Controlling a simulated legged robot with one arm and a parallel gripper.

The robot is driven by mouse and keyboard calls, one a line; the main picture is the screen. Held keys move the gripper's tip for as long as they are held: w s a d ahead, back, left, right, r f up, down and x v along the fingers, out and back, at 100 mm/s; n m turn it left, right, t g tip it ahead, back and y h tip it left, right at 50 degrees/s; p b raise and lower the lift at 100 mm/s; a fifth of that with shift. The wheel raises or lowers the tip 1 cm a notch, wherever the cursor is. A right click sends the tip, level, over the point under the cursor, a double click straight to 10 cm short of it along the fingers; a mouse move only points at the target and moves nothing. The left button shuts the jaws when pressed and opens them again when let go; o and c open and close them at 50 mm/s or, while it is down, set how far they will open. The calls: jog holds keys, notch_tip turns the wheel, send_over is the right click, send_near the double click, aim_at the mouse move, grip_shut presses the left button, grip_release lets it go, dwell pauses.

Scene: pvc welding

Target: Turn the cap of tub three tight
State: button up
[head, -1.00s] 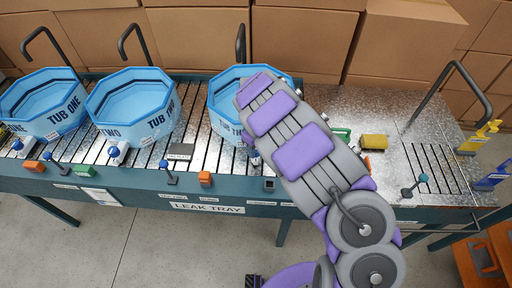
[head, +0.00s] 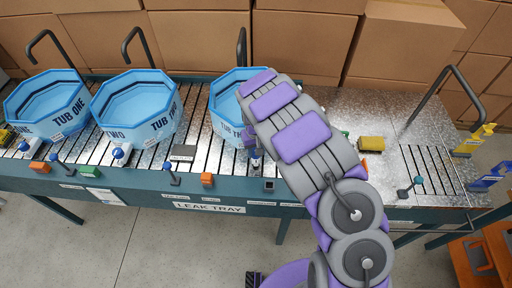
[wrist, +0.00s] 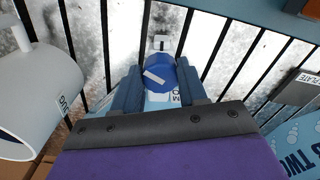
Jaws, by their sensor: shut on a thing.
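Tub three (head: 226,110) is a light-blue octagonal tub on the slatted table, partly hidden by my arm in the head view. In the wrist view, a round blue cap (wrist: 161,76) with a white mark sits between the two blue fingers of my gripper (wrist: 158,84). The fingers are shut on it from both sides. A strip of light blue and a white label show just below the cap. How tight the cap is cannot be told. My gripper's fingers are hidden behind my arm in the head view.
Tub two (head: 137,105) and tub one (head: 45,105) stand to the left with black hooked pipes behind. A yellow block (head: 371,143) lies right of my arm. A grey plate (head: 183,152) lies between tubs two and three. Cardboard boxes (head: 300,40) line the back.

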aim_at(254, 151)
jog(key=m+p, duration=0.1)
jog(key=m, duration=0.4)
jog(key=shift+a+m, duration=0.15)
jog(key=shift+m, duration=0.15)
jog(key=m, duration=0.5)
jog(key=shift+a+m+p, duration=0.1)
jog(key=shift+m+p, duration=0.3)
jog(key=shift+w+m, duration=0.1)
jog(key=shift+m, duration=0.2)
jog(key=o, duration=1.1)
notch_tip(254, 151, up, 17)
jog(key=shift+r+p, duration=0.15)
jog(key=shift+p, duration=0.9)
